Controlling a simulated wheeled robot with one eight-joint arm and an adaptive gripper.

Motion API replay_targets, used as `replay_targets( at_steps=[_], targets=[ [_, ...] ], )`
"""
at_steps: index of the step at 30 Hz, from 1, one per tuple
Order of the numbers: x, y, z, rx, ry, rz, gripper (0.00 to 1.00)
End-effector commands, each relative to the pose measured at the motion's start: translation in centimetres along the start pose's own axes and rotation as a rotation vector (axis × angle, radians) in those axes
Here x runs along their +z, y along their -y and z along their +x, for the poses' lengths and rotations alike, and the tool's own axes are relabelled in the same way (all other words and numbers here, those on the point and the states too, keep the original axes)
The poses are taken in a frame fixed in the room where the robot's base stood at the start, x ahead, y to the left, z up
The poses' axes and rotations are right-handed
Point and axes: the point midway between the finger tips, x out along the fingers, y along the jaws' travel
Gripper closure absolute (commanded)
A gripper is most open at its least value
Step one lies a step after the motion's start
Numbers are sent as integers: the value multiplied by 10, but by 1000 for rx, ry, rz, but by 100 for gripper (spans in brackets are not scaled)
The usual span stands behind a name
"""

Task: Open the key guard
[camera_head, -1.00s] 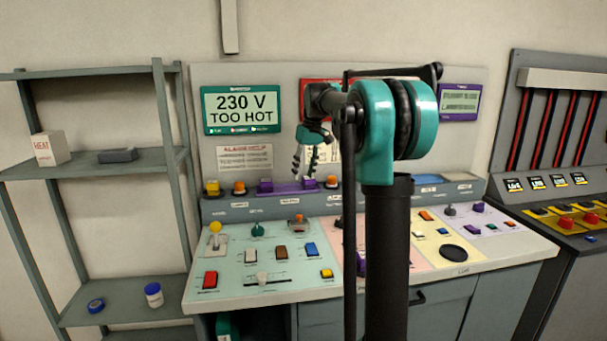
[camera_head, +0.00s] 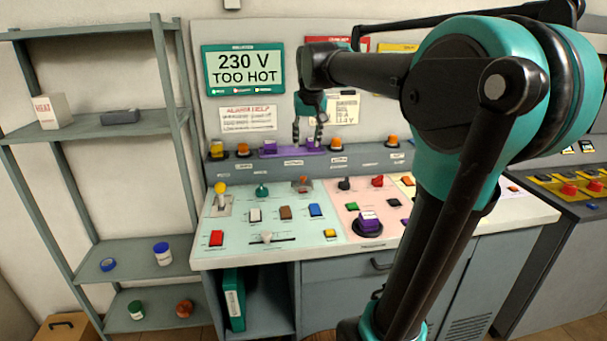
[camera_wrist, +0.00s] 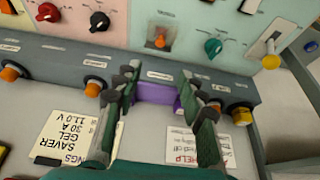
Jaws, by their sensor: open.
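A purple flat piece (camera_head: 290,151), apparently the key guard, sits on the grey ledge at the back of the console, with raised purple blocks at its ends. In the wrist view its purple face (camera_wrist: 157,93) shows between my fingers, partly hidden by them. My gripper (camera_head: 308,142) points down at the ledge, its fingers over the right part of the purple piece. In the wrist view my gripper (camera_wrist: 160,80) is open, with nothing held between its fingers. I cannot tell whether a fingertip touches the purple piece.
Orange buttons (camera_head: 336,144) and a yellow button (camera_head: 216,149) stand on the ledge beside the purple piece. The sloped panel (camera_head: 330,228) in front holds several switches and knobs. A backboard with a screen (camera_head: 242,70) rises behind. Shelves (camera_head: 128,124) stand at the left.

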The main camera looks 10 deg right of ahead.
Motion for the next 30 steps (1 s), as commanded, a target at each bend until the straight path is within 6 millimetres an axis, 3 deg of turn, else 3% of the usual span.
replay_targets(
  at_steps=[18,24,30],
  targets=[
    [0,0,120,0,1,-2,60],
    [0,0,148,0,1,-2,60],
    [0,0,160,-1,1,-2,60]
  ],
)
